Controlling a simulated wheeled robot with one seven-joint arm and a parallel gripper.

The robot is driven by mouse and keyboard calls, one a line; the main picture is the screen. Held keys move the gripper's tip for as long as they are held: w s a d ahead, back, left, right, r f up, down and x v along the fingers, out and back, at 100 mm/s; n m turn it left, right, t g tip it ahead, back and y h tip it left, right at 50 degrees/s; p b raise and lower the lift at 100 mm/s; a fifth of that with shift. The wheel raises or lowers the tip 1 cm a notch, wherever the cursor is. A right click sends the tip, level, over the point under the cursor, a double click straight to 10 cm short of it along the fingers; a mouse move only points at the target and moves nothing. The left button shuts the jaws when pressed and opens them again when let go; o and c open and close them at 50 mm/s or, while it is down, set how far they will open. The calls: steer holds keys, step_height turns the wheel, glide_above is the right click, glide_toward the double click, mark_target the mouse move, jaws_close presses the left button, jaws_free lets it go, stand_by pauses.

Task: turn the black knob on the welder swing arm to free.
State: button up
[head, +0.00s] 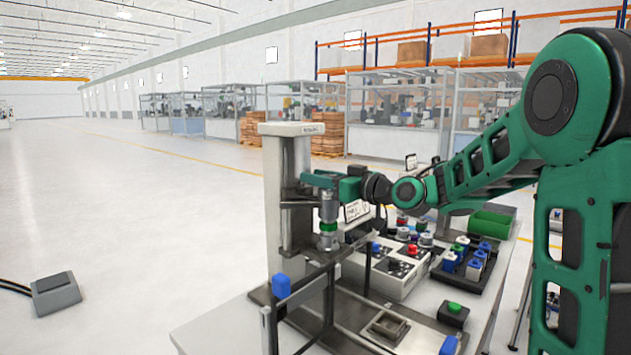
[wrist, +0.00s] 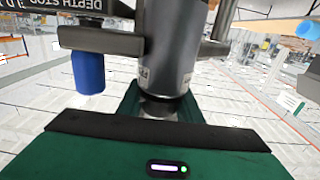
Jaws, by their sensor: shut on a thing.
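The welder has a grey upright column (head: 283,200) with a grey cylindrical head (head: 328,207) on its right side, above the bench. My gripper (head: 318,180) is level with the top of this head, reaching in from the right. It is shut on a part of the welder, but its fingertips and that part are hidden. In the wrist view the grey cylinder (wrist: 172,45) stands just beyond my green gripper body, between dark brackets. I cannot make out the black knob in either view, so I cannot tell its setting.
A blue knob (wrist: 88,72) hangs left of the cylinder, near a "DEPTH STOP" label. On the bench (head: 220,325) are a control box (head: 385,272), a green button (head: 453,308) and a green bin (head: 490,223). The floor at left is open, apart from a foot pedal (head: 55,294).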

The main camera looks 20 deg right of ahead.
steer(key=shift+d, duration=0.1)
steer(key=shift+s+a+n+g+y, duration=0.15)
steer(key=shift+a+n+g+y, duration=0.05)
steer(key=shift+n+g+y, duration=0.6)
steer(key=shift+s+a+n+g+y, duration=0.15)
steer(key=shift+n+g+y, duration=0.45)
steer(key=shift+y, duration=0.3)
steer(key=o, duration=1)
steer(key=shift+o, duration=0.2)
steer(key=v, duration=1)
steer(key=shift+s+d, duration=0.2)
steer(key=shift+d, duration=0.1)
